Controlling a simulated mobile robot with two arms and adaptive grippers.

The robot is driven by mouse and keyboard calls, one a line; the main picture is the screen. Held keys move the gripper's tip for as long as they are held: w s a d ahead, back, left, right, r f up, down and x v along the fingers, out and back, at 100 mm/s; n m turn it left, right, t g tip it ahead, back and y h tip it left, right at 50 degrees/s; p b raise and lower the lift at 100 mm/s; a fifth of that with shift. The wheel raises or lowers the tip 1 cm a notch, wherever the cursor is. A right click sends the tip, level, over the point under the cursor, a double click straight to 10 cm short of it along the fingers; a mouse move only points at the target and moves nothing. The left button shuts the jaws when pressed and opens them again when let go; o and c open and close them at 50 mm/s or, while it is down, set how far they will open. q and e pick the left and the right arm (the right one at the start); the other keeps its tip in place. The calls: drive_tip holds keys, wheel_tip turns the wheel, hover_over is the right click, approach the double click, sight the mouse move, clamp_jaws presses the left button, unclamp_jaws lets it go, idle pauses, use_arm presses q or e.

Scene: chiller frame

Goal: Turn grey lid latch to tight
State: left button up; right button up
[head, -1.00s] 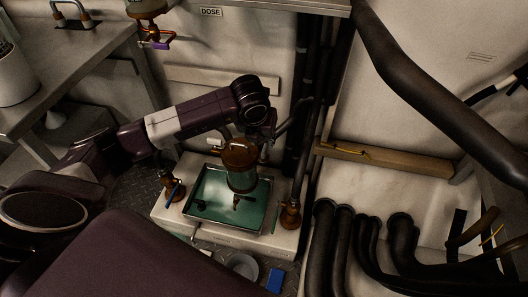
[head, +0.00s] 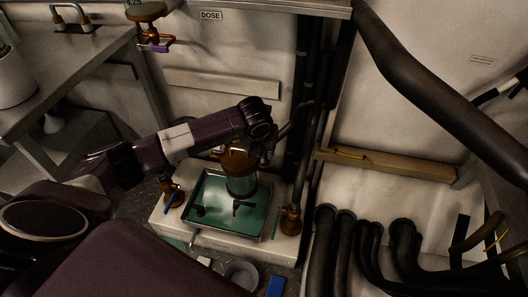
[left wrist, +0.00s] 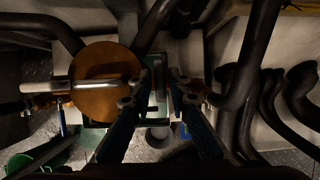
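A brown round lid (left wrist: 105,105) shows in the left wrist view, with a pale grey bar, seemingly the latch (left wrist: 45,87), lying across it and sticking out to the left. In the head view the brown-capped glass vessel (head: 240,185) stands upright over the green tray; the bar cannot be made out there. My left gripper (left wrist: 162,75) is in the left wrist view, its two dark fingers apart with a gap between the tips, to the right of the lid. In the head view my left gripper (head: 268,150) is dark and partly hidden behind the vessel's top. My right gripper is not in view.
The green tray (head: 197,190) sits on a white base with brown fittings (head: 290,220) beside it. Dark pipes (head: 305,100) rise close behind my gripper. A grey bowl (head: 242,274) and blue block (head: 275,286) lie in front. A bench (head: 100,60) stands left.

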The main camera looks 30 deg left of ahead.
use_arm(q)
clamp_jaws()
